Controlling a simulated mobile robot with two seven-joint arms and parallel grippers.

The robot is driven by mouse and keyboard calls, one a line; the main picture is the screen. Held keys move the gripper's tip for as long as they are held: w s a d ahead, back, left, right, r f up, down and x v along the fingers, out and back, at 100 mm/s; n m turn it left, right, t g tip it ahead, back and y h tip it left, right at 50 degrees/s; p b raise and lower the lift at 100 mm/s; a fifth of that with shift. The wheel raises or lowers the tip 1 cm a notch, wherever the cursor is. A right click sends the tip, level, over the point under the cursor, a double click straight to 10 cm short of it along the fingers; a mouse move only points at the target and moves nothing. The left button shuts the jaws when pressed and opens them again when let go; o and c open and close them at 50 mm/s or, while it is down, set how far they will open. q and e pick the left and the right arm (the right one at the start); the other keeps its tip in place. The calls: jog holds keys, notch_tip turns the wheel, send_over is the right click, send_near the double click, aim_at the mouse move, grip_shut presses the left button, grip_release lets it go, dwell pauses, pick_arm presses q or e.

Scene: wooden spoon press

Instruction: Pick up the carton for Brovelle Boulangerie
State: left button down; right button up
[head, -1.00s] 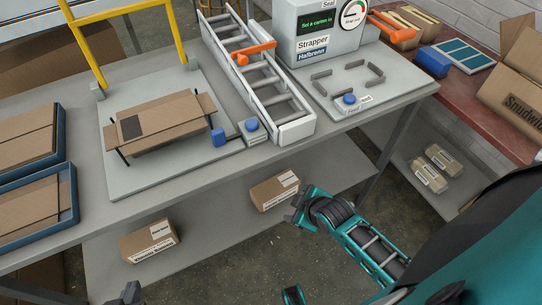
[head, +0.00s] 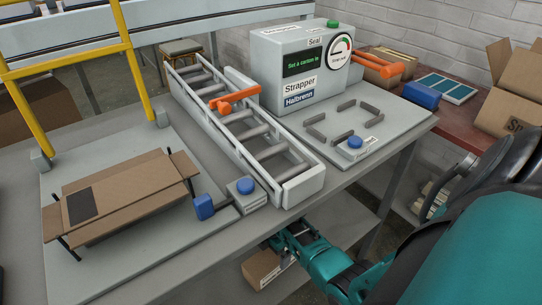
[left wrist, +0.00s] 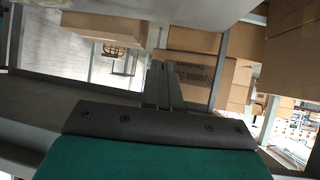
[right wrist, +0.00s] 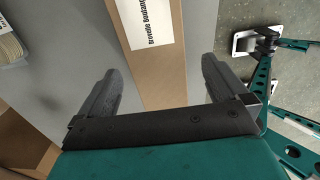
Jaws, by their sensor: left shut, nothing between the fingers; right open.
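A brown carton (head: 262,268) lies on the lower shelf under the bench, partly hidden by my right arm in the head view. In the right wrist view the carton (right wrist: 165,88) runs between and beyond my open right fingers (right wrist: 161,70); its white label (right wrist: 148,22) is cut off, and its print looks like Brovelle Boulangerie. My right gripper (head: 276,243) is just above this carton in the head view. I cannot tell whether the fingers touch it. My left gripper (left wrist: 163,84) is shut and empty in the left wrist view, and out of the head view.
The bench edge overhangs the shelf, and a bench leg (head: 391,198) stands to the right. On the bench are a flat carton blank (head: 125,197), a roller conveyor (head: 245,135) and a strapper (head: 305,65). Cartons (left wrist: 195,75) show near my left gripper.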

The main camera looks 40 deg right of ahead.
aim_at(272, 255)
jog(key=f+b, duration=0.1)
jog(key=f, duration=0.1)
jog(key=f+b, duration=0.1)
jog(key=f, duration=0.1)
jog(key=shift+w+d, duration=0.1)
jog(key=shift+w, duration=0.1)
jog(key=shift+f+b, duration=0.25)
jog(key=shift+b, duration=0.05)
pick_arm(q)
jog(key=shift+w+d+f, duration=0.1)
jog(key=shift+d+f, duration=0.1)
jog(key=shift+f, duration=0.3)
jog(key=shift+w+d+f, duration=0.1)
jog(key=shift+d+f, duration=0.1)
jog(key=shift+f, duration=0.3)
pick_arm(e)
jog(key=c, duration=1.1)
